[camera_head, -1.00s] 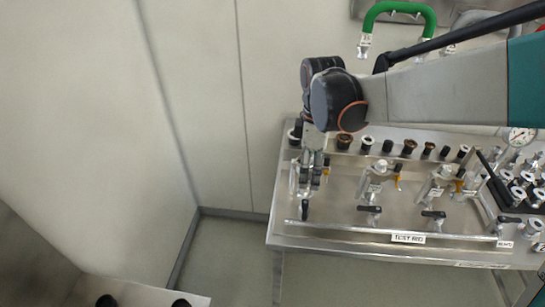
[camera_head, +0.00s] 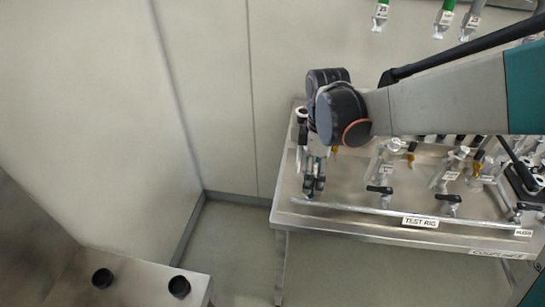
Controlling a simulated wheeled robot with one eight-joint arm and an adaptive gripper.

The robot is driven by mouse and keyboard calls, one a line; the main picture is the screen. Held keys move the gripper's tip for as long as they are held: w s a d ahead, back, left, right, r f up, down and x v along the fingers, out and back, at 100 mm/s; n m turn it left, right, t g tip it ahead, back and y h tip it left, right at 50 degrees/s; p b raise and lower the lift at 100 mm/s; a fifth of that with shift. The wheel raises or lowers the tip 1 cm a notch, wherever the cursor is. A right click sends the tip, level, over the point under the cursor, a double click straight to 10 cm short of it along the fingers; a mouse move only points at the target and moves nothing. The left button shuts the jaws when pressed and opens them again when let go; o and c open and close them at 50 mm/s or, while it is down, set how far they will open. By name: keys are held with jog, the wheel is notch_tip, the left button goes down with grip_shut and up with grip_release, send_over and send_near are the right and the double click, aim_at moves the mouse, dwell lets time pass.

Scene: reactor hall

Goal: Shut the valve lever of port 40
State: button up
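My gripper (camera_head: 314,188) points down over the left end of the steel test rig (camera_head: 345,190). Its fingertips are at the place of the leftmost valve's lever, just behind the front rail. The gripper hides that lever and most of its valve, so I cannot tell whether the fingers touch or hold it. Two more valves stand to the right, with black levers (camera_head: 380,190) and (camera_head: 447,198) lying crosswise. The port labels are too small to read, so I cannot make out which is port 40.
A rail (camera_head: 370,209) runs along the rig's front, above the "TEST RIG" sign (camera_head: 420,222). More fittings crowd the right end. Green and grey hose ends (camera_head: 380,15) hang at the back wall. A steel surface with black round parts (camera_head: 179,287) is at lower left. Floor between is clear.

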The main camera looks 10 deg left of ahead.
jog(key=shift+w+f+b, duration=0.1)
jog(key=shift+f+b, duration=1.05)
jog(key=shift+f, duration=0.95)
jog(key=c, duration=1)
